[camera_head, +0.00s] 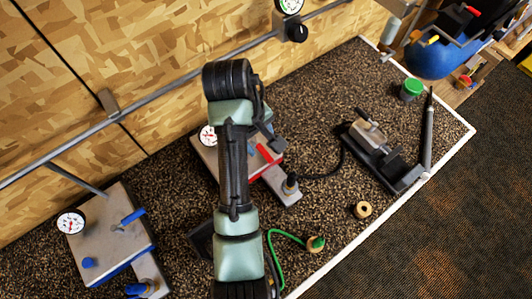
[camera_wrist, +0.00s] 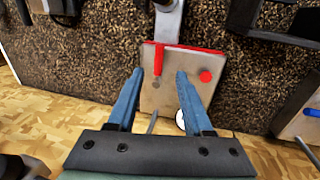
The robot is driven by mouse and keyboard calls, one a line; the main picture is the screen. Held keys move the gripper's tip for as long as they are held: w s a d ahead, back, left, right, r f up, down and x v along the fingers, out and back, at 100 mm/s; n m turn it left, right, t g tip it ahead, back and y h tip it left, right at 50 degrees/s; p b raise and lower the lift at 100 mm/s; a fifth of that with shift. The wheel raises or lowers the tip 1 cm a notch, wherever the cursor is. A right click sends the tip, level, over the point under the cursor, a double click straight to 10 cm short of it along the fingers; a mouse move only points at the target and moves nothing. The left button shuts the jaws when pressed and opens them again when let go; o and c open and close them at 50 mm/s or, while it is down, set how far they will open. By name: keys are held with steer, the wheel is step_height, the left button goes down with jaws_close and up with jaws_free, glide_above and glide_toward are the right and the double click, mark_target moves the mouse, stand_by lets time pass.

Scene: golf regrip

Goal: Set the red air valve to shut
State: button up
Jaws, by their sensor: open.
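The red air valve is a thin red lever (camera_wrist: 158,60) on a grey block (camera_wrist: 165,100) with a red edge. In the wrist view the lever points roughly along the block, towards its far red edge. A round red knob (camera_wrist: 205,76) sits on the same block, right of the lever. My gripper (camera_wrist: 160,74) is open, its two blue fingers apart, with the lever showing between the fingertips; nothing is held. I cannot tell how high the fingertips are above it. In the head view my arm hides part of the block; the red lever (camera_head: 265,153) shows to its right.
A similar blue-trimmed block (camera_head: 105,235) stands at left. A clamp vise (camera_head: 380,150), a green-lidded jar (camera_head: 411,89), a dark shaft (camera_head: 428,130) and a tan ring (camera_head: 363,210) lie at right. A green hose (camera_head: 275,262) runs near my arm. A wall rail (camera_head: 150,93) runs behind.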

mark_target(267, 156)
steer(key=f, duration=0.3)
steer(key=w+d+f, duration=0.1)
steer(key=f, duration=0.2)
steer(key=f+p, duration=0.1)
steer(key=f, duration=0.1)
steer(key=shift+w+d+f, duration=0.15)
steer(key=shift+d+f, duration=0.05)
steer(key=shift+f, duration=0.2)
jaws_close()
stand_by(0.9)
